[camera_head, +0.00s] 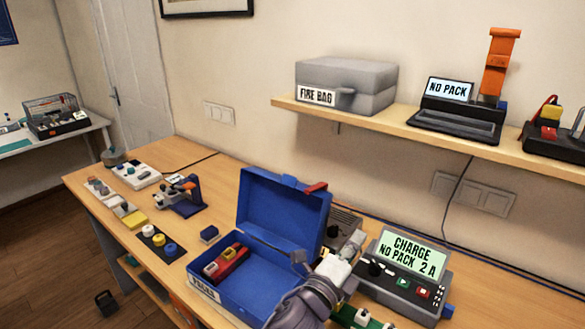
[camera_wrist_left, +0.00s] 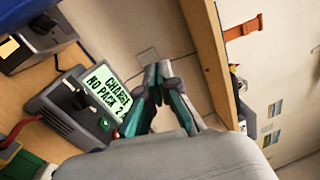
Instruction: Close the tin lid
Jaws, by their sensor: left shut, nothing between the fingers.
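The blue tin (camera_head: 262,302) stands on the bench with its lid (camera_head: 284,215) open, raised at the back edge. A red and yellow pack (camera_head: 226,263) lies inside the tin at the left. My left gripper (camera_head: 354,241) reaches in from the bottom, at the right side of the tin and lid, apart from the lid as far as I can tell. My arm hides the tin's front right corner. In the left wrist view the fingers (camera_wrist_left: 156,72) are together and empty, pointing toward the wall. My right gripper is not in view.
The charger (camera_head: 404,275) stands close right of my left gripper. A grey device (camera_head: 342,228) sits behind the lid. A shelf (camera_head: 440,138) above holds a fire bag (camera_head: 345,84) and a black tester (camera_head: 455,115). Small parts and a clamp (camera_head: 182,197) lie left of the tin.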

